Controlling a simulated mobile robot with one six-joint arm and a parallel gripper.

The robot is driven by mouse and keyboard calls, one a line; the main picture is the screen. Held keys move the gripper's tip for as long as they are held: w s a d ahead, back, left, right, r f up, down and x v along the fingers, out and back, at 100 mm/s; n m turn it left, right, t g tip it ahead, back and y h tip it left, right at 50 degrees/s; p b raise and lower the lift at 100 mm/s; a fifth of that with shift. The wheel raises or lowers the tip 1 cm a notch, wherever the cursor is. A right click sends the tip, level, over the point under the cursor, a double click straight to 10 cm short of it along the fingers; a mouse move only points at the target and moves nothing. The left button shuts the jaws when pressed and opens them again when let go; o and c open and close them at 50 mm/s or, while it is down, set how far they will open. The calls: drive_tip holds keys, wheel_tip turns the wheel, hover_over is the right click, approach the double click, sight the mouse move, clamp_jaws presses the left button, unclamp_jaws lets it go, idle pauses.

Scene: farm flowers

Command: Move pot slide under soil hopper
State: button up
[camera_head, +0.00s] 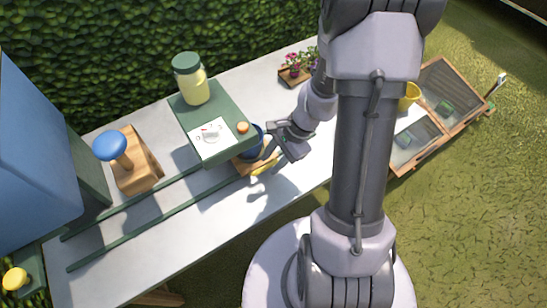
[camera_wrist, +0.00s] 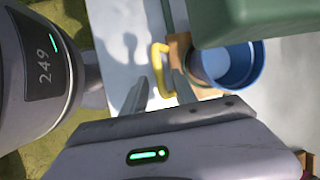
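The pot slide (camera_head: 244,166) is a wooden piece at the right end of two dark green rails, with a yellow handle (camera_head: 264,168) at its front. A blue pot (camera_head: 257,141) stands on it, partly hidden by a green box. In the wrist view the handle (camera_wrist: 154,62) is a yellow loop beside the wood (camera_wrist: 179,45) and the blue pot (camera_wrist: 245,65). My gripper (camera_wrist: 163,82) has its fingers apart, one on each side of the handle in the picture; contact cannot be told. A large blue body (camera_head: 35,150), seemingly the soil hopper, stands at the left.
The green box (camera_head: 222,110) over the rails bears a jar (camera_head: 190,80), a card and an orange button. The rails (camera_head: 150,222) look clear. Flowers (camera_head: 294,70) and a cold frame (camera_head: 440,100) are right.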

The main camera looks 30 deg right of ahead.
drive_tip(key=p+v, duration=0.7)
drive_tip(key=v, duration=1)
drive_tip(key=shift+r, duration=0.2)
drive_tip(key=shift+d, duration=0.1)
